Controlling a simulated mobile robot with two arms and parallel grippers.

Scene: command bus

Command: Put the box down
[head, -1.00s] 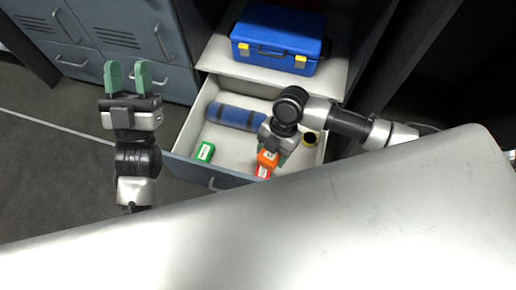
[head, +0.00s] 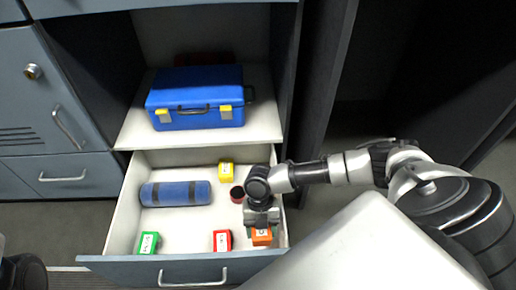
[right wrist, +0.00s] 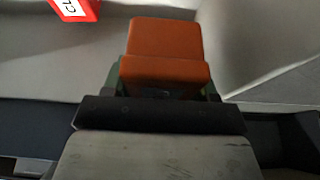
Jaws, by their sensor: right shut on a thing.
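An orange box (head: 262,237) is in my right gripper (head: 262,226), at the front right corner of the open drawer (head: 180,240). The gripper is shut on it. In the right wrist view the orange box (right wrist: 165,52) sits between the green fingertips, close to the drawer's side wall. I cannot tell whether the box touches the drawer floor. My left gripper is out of view; only a dark part of my left arm shows at the lower left edge of the head view.
In the drawer are a red box (head: 222,240), a green box (head: 148,243), a yellow box (head: 226,171), a blue roll (head: 175,193) and a dark red round thing (head: 237,194). A blue case (head: 197,98) stands on the shelf (head: 265,130) above. The drawer's middle floor is clear.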

